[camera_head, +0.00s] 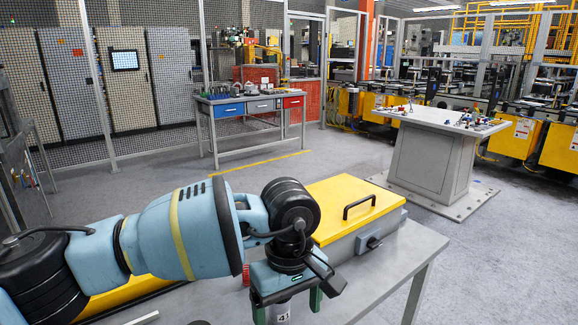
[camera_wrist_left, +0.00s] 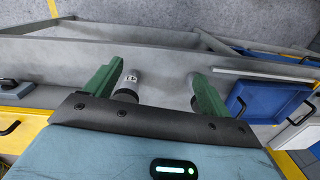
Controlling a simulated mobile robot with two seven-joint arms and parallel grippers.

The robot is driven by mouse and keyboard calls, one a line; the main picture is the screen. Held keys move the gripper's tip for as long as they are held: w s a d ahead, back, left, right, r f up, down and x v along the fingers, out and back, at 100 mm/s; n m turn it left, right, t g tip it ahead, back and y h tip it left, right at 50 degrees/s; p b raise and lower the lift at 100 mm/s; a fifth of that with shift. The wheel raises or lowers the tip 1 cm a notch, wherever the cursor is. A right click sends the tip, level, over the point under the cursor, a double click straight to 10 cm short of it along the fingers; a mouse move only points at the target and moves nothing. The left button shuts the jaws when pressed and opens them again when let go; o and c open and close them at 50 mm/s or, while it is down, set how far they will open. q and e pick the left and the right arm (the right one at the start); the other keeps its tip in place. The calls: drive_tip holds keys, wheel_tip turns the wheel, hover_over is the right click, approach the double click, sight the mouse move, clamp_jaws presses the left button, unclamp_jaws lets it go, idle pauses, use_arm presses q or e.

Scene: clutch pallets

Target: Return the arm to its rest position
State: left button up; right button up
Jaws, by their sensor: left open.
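My left arm (camera_head: 170,232) reaches in from the left in the head view, over the grey worktable (camera_head: 405,262). Its gripper (camera_head: 287,311) points down near the table's front edge. In the wrist view the two green fingers of the left gripper (camera_wrist_left: 157,70) stand apart, with nothing clamped between them. A grey metal cylinder with a white number label (camera_head: 283,313) shows below the gripper; a labelled cylinder also shows beside one finger in the wrist view (camera_wrist_left: 129,86). A second grey cylindrical part (camera_wrist_left: 190,98) is near the other finger. My right gripper is not in view.
A grey box with a yellow lid and black handle (camera_head: 350,208) stands on the worktable just behind the gripper. Further off are a bench with blue and red drawers (camera_head: 252,106) and a grey pedestal table with small parts (camera_head: 440,160). The floor between is clear.

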use_arm(q)
drive_tip(key=s+d+f+n+g+h, duration=0.2)
drive_tip(key=s+d+n+g+h, duration=0.55)
drive_tip(key=s+d+h, duration=0.65)
drive_tip(key=w+a+r+n+t+h, duration=0.15)
drive_tip(key=n+t+h, duration=0.7)
drive_tip(key=n, duration=0.85)
drive_tip(key=w+a+f+n+t+y, duration=0.3)
drive_tip(key=a+f+n+t+y, duration=1.1)
drive_tip(key=n, duration=1.3)
drive_tip(key=s+a+f+n+g+y, duration=0.35)
drive_tip(key=s+a+f+n, duration=0.25)
drive_tip(key=s+a+f, duration=0.45)
drive_tip(key=s+a+f+n+g+y, duration=0.35)
drive_tip(key=s+a+f+n, duration=0.4)
drive_tip(key=s+f, duration=0.6)
drive_tip(key=w+r+t+p, duration=0.1)
drive_tip(key=w+r+p, duration=0.2)
drive_tip(key=r, duration=0.3)
drive_tip(key=shift+w+a+m+p, duration=0.2)
drive_tip(key=shift+a+m+p, duration=0.2)
drive_tip(key=shift+p, duration=0.1)
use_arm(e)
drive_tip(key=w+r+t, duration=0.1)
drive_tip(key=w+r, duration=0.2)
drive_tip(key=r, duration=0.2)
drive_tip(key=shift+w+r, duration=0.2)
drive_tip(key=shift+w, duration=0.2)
